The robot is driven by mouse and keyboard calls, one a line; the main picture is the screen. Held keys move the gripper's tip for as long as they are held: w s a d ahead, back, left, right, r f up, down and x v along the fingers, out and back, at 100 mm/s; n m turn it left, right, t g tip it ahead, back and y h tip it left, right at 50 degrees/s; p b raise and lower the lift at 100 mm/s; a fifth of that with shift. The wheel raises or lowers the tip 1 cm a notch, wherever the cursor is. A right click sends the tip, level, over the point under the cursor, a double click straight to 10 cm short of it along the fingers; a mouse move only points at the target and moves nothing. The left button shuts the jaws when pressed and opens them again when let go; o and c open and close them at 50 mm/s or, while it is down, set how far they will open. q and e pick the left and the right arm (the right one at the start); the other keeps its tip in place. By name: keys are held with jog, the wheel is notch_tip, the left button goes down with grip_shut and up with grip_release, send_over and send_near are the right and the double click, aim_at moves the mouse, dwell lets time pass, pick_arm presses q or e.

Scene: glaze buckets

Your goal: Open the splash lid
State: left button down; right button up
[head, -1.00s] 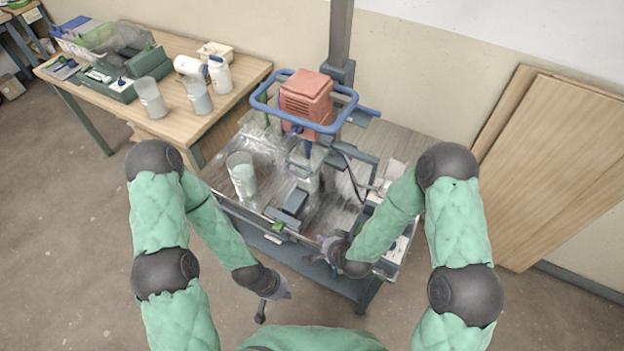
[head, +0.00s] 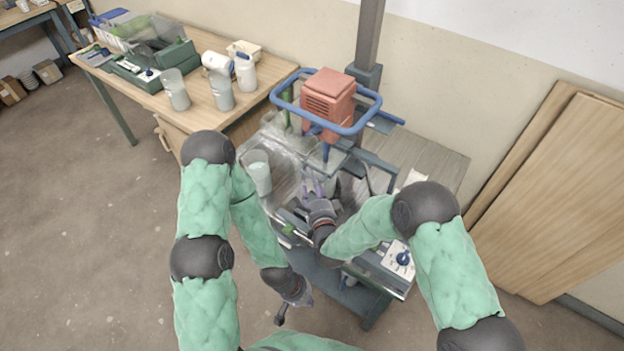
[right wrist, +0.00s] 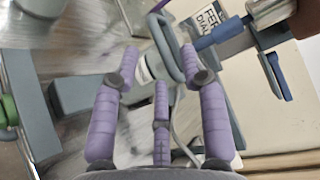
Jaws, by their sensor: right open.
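Clear, shiny plastic (head: 285,150), which looks like the splash lid, shows around the mixer below the red motor; its edges and exact position are hard to make out. My right gripper (head: 316,187) is over the stand below the motor. In the right wrist view its purple fingers (right wrist: 160,75) are spread and empty. A grey-blue loop (right wrist: 163,48) shows between and beyond the fingertips; I cannot tell whether they touch it. My left gripper (head: 292,307) hangs low in front of the stand, away from the lid, its finger opening unclear.
The red motor (head: 328,98) with its blue ring guard (head: 283,101) stands above the work area. A pale beaker (head: 259,178) stands left of my right gripper. A control box with a dial (head: 398,260) is at front right. A wooden table (head: 205,118) holds several containers.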

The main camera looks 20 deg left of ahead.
jog(key=shift+b+x, duration=0.35)
jog(key=shift+x, duration=2.2)
grip_shut()
